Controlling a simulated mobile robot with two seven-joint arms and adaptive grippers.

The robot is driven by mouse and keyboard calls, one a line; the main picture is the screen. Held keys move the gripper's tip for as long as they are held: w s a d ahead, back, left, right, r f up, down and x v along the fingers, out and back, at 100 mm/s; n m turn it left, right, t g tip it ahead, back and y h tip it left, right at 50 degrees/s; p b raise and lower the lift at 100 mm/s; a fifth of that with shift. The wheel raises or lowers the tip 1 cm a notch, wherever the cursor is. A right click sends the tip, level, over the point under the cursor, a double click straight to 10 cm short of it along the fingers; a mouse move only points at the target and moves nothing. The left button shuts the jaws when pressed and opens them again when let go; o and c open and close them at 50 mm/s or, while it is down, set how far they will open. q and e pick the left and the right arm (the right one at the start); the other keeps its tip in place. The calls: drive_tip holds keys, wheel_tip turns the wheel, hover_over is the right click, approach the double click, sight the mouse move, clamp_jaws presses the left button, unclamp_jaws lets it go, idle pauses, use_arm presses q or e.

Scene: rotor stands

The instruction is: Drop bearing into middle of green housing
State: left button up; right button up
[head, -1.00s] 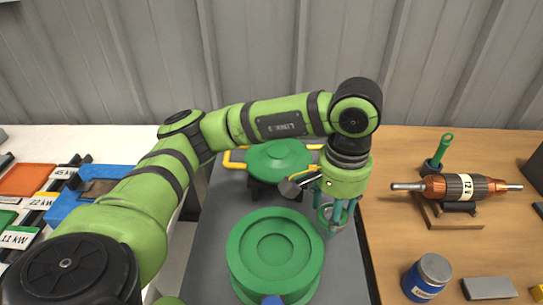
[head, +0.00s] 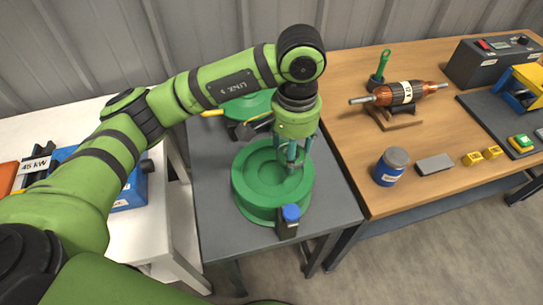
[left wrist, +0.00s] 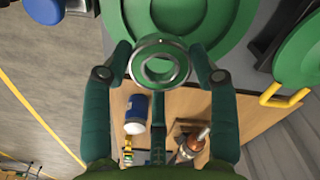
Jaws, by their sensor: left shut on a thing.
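The green housing (head: 250,187) is a round stepped body with a recess in its middle, on the grey table. Its round face also shows at the top of the left wrist view (left wrist: 225,22). My left gripper (head: 294,158) points down over the right part of the housing. In the left wrist view my left gripper (left wrist: 160,72) is shut on the bearing (left wrist: 160,46), a metal ring with a hole. The bearing appears above the housing, to one side of its central recess; its height is hard to judge. My right gripper is not in view.
A green cover (head: 250,106) with yellow handles stands behind the housing. A blue-capped device (head: 290,219) stands at the housing's front. On the wooden bench are a blue jar (head: 391,167), a grey block (head: 435,164) and a copper rotor (head: 402,93) on a stand.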

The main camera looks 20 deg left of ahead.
use_arm(q)
drive_tip(key=a, duration=0.1)
drive_tip(key=a+f, duration=0.1)
drive_tip(key=a, duration=0.1)
drive_tip(key=shift+s+f+p, duration=0.2)
drive_tip(key=shift+s+p, duration=0.05)
drive_tip(key=shift+p, duration=0.15)
drive_tip(key=shift+a+f, duration=0.25)
drive_tip(key=shift+a, duration=0.1)
drive_tip(key=shift+f, duration=0.25)
wheel_tip(320, 180, down, 3)
drive_tip(key=shift+f+p, duration=0.15)
drive_tip(key=shift+p, duration=0.85)
drive_tip(key=shift+f, duration=0.25)
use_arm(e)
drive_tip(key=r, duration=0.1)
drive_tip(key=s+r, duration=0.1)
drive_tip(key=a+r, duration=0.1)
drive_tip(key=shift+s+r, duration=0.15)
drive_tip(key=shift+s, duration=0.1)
